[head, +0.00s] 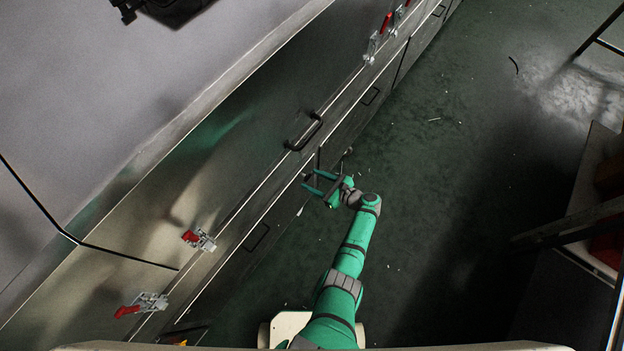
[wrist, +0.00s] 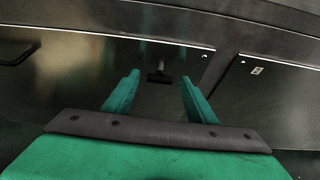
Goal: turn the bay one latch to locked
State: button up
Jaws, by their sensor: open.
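My gripper (head: 311,180) is open and empty, with its two green fingers spread beside the lower front panels of the dryer. In the wrist view, my gripper (wrist: 153,90) faces a dark metal panel (wrist: 90,75). A small dark T-shaped latch handle (wrist: 159,77) on a pale stem shows between the fingertips, beyond them and apart from both. Its crossbar looks about level in that view. No lettering that I can read tells which bay it belongs to. In the head view the handle cannot be made out surely near my gripper.
Red-handled toggle clamps (head: 199,239) sit along the dryer's edge, another (head: 142,304) at the lower left and more at the top. A black pull handle (head: 304,132) juts out near my gripper. Green floor (head: 440,170) is open to the right, with a dark frame beyond.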

jog(key=v, duration=1)
jog(key=shift+w+a, duration=0.1)
jog(key=shift+w, duration=0.05)
